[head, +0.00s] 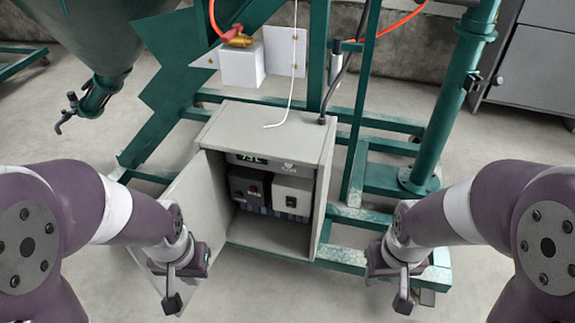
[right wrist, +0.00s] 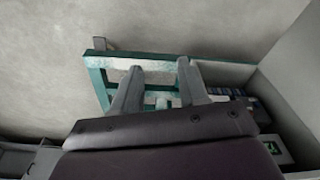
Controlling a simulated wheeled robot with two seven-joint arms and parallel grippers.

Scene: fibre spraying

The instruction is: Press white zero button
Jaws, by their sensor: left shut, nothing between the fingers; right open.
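A grey control cabinet (head: 263,131) stands open at the middle of the head view. Inside are a lit display (head: 250,159) at the top, a dark module (head: 249,187) at the left and a white module (head: 292,192) at the right. A white zero button is too small to tell apart. My left gripper (head: 172,303) is shut and empty, in front of the cabinet's open door at lower left. My right gripper (head: 403,302) is right of the cabinet, apart from it. In the right wrist view its fingers (right wrist: 160,72) are spread with nothing between them.
The cabinet door (head: 199,190) swings out to the left. A green frame (head: 346,216) surrounds the cabinet, with a thick green post (head: 440,120) at the right. A white cable (head: 291,90) hangs above the cabinet top. The space directly before the cabinet opening looks clear.

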